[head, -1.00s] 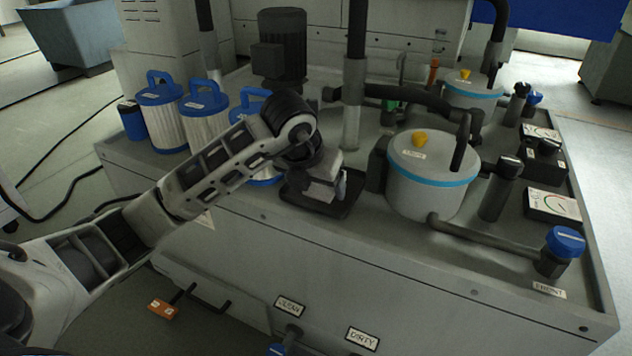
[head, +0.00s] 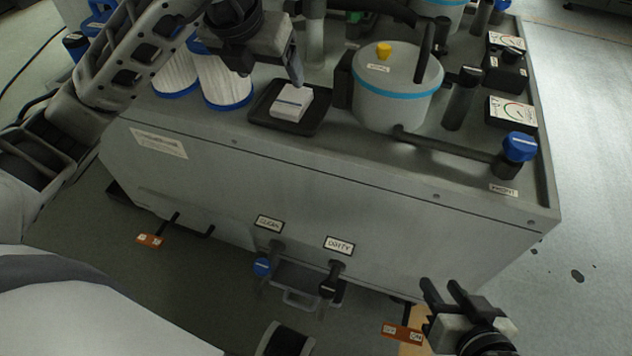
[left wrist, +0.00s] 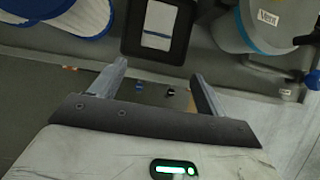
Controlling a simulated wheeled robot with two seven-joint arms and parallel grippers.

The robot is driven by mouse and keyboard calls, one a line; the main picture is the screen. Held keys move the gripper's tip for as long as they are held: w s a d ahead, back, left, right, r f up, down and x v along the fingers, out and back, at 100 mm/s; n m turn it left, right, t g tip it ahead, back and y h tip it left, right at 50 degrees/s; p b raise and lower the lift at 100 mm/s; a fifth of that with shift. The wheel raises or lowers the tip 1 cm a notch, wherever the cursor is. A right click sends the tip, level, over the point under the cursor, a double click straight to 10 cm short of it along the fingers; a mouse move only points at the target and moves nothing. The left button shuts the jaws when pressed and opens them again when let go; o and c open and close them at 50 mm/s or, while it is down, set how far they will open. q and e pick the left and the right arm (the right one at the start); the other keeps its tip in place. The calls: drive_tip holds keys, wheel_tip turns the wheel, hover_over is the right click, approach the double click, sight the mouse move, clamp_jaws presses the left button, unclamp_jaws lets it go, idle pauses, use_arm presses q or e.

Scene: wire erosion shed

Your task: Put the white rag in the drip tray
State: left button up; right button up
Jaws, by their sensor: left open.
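The white rag (head: 291,101), a folded block with a blue-grey stripe, lies flat in the black shallow drip tray (head: 262,114) on top of the grey machine unit. In the left wrist view the rag (left wrist: 160,20) lies inside the rim of the tray (left wrist: 131,44), ahead of the fingers. My left gripper (head: 294,72) is just above and behind the rag in the head view. Its fingers (left wrist: 158,88) are spread, with nothing between them. My right gripper (head: 447,288) is low at the front right, its two fingers apart and empty, away from the rag.
A lidded grey pot (head: 395,95) with a blue band stands just right of the tray. White filter cartridges (head: 222,80) stand to its left. Pipes, a blue-capped valve (head: 519,147) and gauges (head: 511,113) fill the right side. CLEAN and DIRTY taps (head: 328,283) stick out in front.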

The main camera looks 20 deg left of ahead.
use_arm(q)
drive_tip(key=s+d+f+m+g+h, duration=0.1)
drive_tip(key=s+d+f+m+h, duration=0.2)
drive_tip(key=d, duration=0.5)
drive_tip(key=s+d+f+g+h, duration=0.1)
drive_tip(key=s+d+g+h, duration=0.15)
drive_tip(key=d+h, duration=0.45)
drive_tip(key=s+d+r+n+t+h, duration=0.4)
drive_tip(key=d+r+n+h, duration=0.2)
drive_tip(key=d+r+h, duration=0.4)
drive_tip(key=w+a+f+n+t+y, duration=0.3)
drive_tip(key=a+f+n+t+y, duration=0.25)
drive_tip(key=n, duration=0.65)
drive_tip(key=w+a+f+n+t+y, duration=0.2)
drive_tip(key=a+f+n+t+y, duration=0.4)
drive_tip(key=n, duration=0.6)
drive_tip(key=s+d+f+n+g+y, duration=0.1)
drive_tip(key=s+f+n+g, duration=0.1)
drive_tip(key=f, duration=0.6)
drive_tip(key=s+d+f+n+g+y, duration=0.1)
drive_tip(key=s+f+n+g+y, duration=0.1)
drive_tip(key=s+f+g, duration=0.3)
wheel_tip(320, 180, down, 4)
drive_tip(key=shift+s+d+r+n, duration=0.15)
drive_tip(key=shift+s+d+n, duration=0.1)
drive_tip(key=shift+s+n, duration=0.75)
drive_tip(key=shift+s, duration=0.15)
